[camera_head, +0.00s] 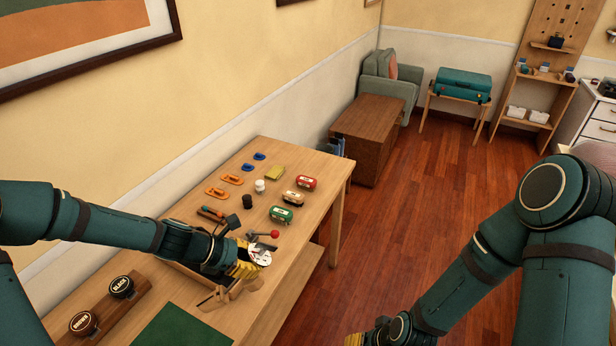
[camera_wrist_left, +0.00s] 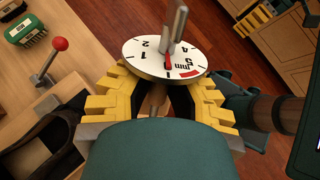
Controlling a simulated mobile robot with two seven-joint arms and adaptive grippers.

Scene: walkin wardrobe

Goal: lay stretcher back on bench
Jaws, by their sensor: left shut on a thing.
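The stretcher shows a white dial (camera_head: 260,256) with numbers and a red mark; in the left wrist view the dial (camera_wrist_left: 150,62) has a metal handle standing up from it and a wooden stem (camera_wrist_left: 154,100) below. My left gripper (camera_head: 243,270) is shut on the stretcher, its yellow fingers on both sides of the stem. Pale wooden pieces (camera_head: 216,300) show below the gripper; I cannot tell if they belong to the stretcher. The gripper is over the wooden bench (camera_head: 322,168). My right gripper (camera_head: 354,340) barely enters the bottom edge; its jaws cannot be made out.
A red-knobbed lever (camera_head: 274,234), a green brush (camera_head: 281,214) and other brushes, jars and orange and blue pieces stand nearby. Black and brown tins (camera_head: 121,287) and a green mat (camera_head: 183,328) lie at the front. The bench's far right corner is clear.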

